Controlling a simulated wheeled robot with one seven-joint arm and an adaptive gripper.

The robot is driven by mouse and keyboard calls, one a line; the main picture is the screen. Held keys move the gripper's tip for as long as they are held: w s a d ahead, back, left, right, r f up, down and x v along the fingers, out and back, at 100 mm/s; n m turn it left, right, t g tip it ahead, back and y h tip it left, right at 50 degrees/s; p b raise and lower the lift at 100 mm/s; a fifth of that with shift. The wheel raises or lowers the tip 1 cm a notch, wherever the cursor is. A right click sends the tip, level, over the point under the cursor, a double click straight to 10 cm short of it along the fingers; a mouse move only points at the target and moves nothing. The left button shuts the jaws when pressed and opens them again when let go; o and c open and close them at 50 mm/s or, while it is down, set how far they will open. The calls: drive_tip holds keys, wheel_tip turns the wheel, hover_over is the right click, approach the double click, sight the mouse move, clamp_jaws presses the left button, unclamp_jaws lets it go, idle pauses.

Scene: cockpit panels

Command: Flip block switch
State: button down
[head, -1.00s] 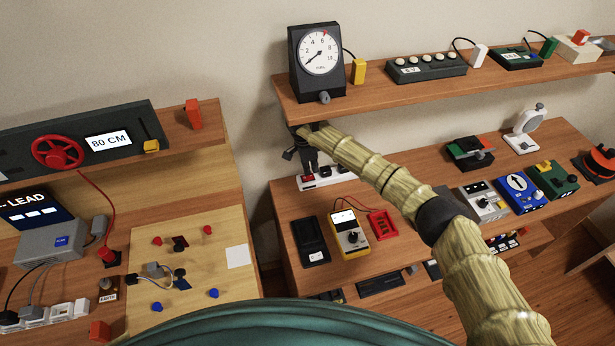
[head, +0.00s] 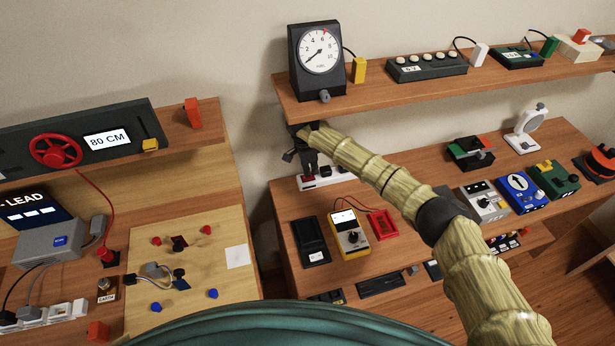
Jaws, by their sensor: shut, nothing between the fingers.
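A white socket block (head: 322,179) with dark outlets and a small red part lies at the back left of the right-hand desk, below the shelf. It looks most like the block with the switch. My gripper (head: 308,172), dark and small in the picture, points down at the left end of this block and covers part of it. It is shut with nothing in it. I cannot tell whether the fingertips touch the block, or which way its switch is tipped.
The shelf with the dial gauge (head: 319,52) overhangs my gripper closely. A black tray (head: 311,241), a yellow meter (head: 350,235) and a red frame (head: 382,224) lie in front of the block. The left bench has a pegboard (head: 190,262).

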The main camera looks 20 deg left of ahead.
drive_tip(key=shift+f+b, duration=0.3)
drive_tip(key=shift+f, duration=0.15)
idle(0.4)
drive_tip(key=shift+r+p, duration=1.45)
drive_tip(key=shift+r, duration=2.05)
drive_tip(key=shift+s, duration=0.1)
